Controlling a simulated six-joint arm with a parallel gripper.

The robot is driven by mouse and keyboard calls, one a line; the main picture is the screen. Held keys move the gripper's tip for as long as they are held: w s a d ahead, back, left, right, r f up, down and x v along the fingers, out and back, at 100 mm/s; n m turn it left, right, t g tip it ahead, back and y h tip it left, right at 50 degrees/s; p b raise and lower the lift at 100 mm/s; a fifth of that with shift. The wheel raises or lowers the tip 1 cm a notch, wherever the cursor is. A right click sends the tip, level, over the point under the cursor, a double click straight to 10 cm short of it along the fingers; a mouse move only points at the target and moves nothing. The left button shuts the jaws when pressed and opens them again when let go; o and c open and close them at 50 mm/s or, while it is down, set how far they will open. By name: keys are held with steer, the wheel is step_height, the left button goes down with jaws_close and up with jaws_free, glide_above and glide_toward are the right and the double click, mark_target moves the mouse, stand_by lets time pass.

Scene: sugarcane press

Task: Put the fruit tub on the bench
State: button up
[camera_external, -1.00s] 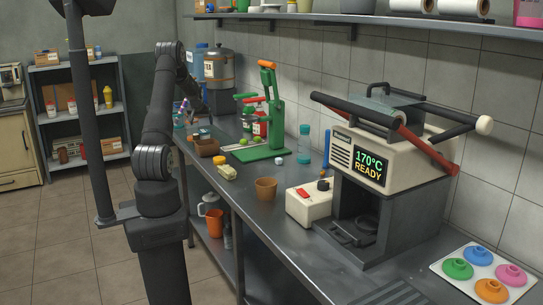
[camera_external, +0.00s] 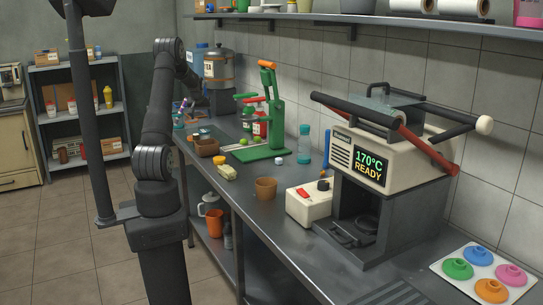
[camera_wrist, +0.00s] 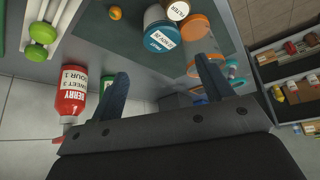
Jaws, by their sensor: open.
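In the wrist view, a clear tub with an orange rim (camera_wrist: 203,42) is just beyond my right finger. The steel bench (camera_external: 250,222) runs along the wall.
A hot press (camera_external: 385,180) fills the near right.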

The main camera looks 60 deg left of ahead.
mark_target(204, 131)
steer(key=shift+n+g+h, duration=0.4)
steer(key=shift+g+h, duration=0.2)
steer(key=x, duration=0.3)
steer(key=w+x, duration=0.1)
steer(key=x, duration=0.3)
steer(key=a+x, duration=0.1)
steer(key=x, duration=0.2)
steer(key=shift+w+a, duration=0.2)
steer(key=shift+x, duration=2.9)
steer(key=shift+s+a+r, duration=0.1)
steer(key=shift+a, duration=0.05)
steer(key=c, duration=0.9)
steer(key=shift+c, duration=0.2)
